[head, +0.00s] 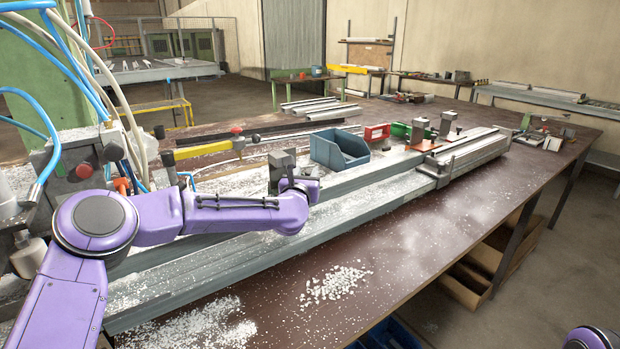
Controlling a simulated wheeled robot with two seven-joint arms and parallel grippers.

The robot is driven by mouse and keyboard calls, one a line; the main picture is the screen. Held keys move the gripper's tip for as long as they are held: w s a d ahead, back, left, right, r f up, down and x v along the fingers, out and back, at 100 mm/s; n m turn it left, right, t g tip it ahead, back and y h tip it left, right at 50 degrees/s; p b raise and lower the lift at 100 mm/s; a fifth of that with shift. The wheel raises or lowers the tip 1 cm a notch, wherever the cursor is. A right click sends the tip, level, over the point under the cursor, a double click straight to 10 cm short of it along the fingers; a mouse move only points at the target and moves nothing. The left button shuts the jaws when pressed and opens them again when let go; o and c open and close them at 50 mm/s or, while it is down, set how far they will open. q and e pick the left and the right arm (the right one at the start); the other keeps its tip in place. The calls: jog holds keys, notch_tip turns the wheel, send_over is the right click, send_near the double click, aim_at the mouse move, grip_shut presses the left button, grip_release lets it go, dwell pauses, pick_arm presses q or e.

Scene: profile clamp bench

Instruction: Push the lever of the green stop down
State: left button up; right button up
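The green stop (399,130) sits on the far side of the bench rail, beside a red holder-like piece (376,133). It is small here, and I cannot make out its lever or the lever's position. My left arm reaches in from the left over the rail. My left gripper (291,184) is at the end of this arm, mostly hidden by the wrist, left of the blue bin and well short of the green stop. Its fingers do not show clearly. My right gripper is out of view; only a purple piece of my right arm shows at the bottom right corner.
A blue bin (339,149) stands between my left wrist and the green stop. Upright grey-brown clamp blocks (419,132) stand just right of the stop. The long metal rail (365,198) carries white chips. The brown bench top (440,235) in front is mostly clear.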

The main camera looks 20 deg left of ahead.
pick_arm(q)
jog(key=shift+d+f, duration=0.1)
jog(key=shift+f, duration=0.05)
jog(key=shift+s+f, duration=0.1)
jog(key=shift+s, duration=0.2)
jog(key=s+b, duration=0.1)
jog(key=s, duration=0.2)
jog(key=s+b, duration=0.1)
jog(key=s, duration=0.2)
jog(key=s+d+b, duration=0.1)
jog(key=s, duration=0.2)
jog(key=shift+s+d, duration=0.1)
jog(key=shift+s, duration=0.3)
jog(key=shift+d, duration=0.1)
